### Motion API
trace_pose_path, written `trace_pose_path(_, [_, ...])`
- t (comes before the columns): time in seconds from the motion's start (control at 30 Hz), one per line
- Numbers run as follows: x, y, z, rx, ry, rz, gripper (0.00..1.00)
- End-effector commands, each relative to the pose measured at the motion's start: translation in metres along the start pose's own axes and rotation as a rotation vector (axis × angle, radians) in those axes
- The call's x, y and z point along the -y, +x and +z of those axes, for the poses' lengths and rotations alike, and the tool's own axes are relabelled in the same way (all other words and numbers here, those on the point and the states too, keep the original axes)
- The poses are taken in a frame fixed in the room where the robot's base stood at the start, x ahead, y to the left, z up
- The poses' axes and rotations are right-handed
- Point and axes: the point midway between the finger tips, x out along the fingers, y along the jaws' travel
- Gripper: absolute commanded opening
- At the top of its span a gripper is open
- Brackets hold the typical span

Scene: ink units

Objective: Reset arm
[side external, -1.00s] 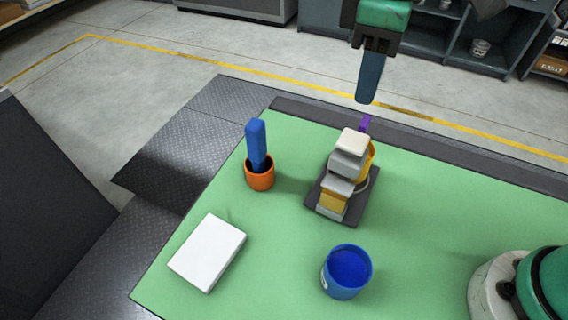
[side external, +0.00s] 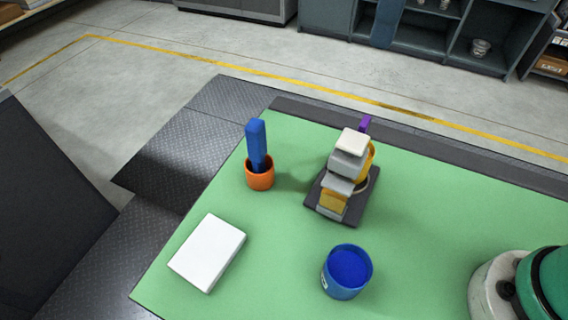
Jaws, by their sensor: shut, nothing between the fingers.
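The green table (side external: 285,255) carries a grey and yellow device (side external: 348,168) with a purple piece (side external: 364,124) behind it. An orange cup (side external: 260,177) holds an upright blue stick (side external: 256,143). A blue pot (side external: 346,274) and a white block (side external: 207,252) stand in front.

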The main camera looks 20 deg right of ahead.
Motion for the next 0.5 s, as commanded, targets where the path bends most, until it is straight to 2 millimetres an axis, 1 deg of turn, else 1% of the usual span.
trace_pose_path(0.07, [-0.015,0.011,0.007,-0.051,0.074,0.014,0.00])
trace_pose_path(0.17, [-0.043,0.034,0.023,-0.162,0.224,0.049,0.00])
trace_pose_path(0.2, [-0.054,0.046,0.031,-0.215,0.293,0.068,0.00])
trace_pose_path(0.3, [-0.080,0.074,0.054,-0.341,0.457,0.121,0.00])
trace_pose_path(0.4, [-0.097,0.099,0.077,-0.446,0.591,0.173,0.00])
trace_pose_path(0.5, [-0.107,0.117,0.093,-0.520,0.680,0.212,0.00])
